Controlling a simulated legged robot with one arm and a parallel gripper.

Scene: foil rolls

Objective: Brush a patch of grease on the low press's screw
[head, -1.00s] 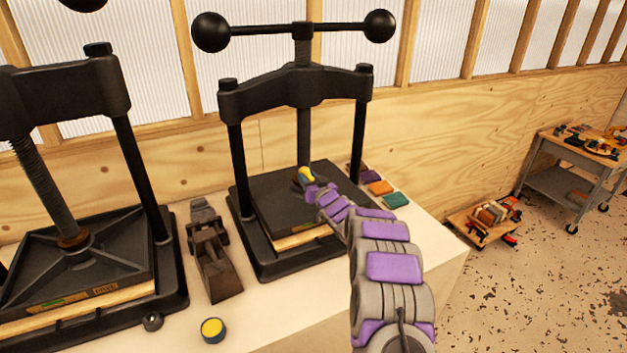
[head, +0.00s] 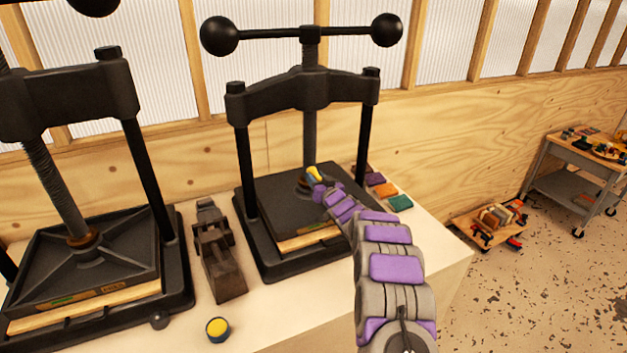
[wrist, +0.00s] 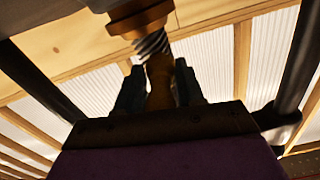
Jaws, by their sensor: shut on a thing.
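The right-hand black press (head: 305,92) stands on the bench, its upright screw (head: 310,140) running down to the flat platen. In the wrist view, the bright threads of a screw (wrist: 152,42) show below a brass collar (wrist: 140,18). My gripper (head: 314,184) is low beside this screw, just above the platen. It is shut on a brush (wrist: 160,84), which shows orange-brown between the dark fingers in the wrist view. The brush's tip overlaps the threads there; I cannot tell whether it touches, and no grease patch is clear. A small round tin with a yellow top (head: 217,328) sits at the bench's front.
A second press (head: 80,235) with a threaded screw stands at left. A dark metal tool (head: 219,252) lies between the presses. Coloured foil rolls or blocks (head: 386,189) lie right of the right press. A cart (head: 572,185) and a low wooden tray stand farther right.

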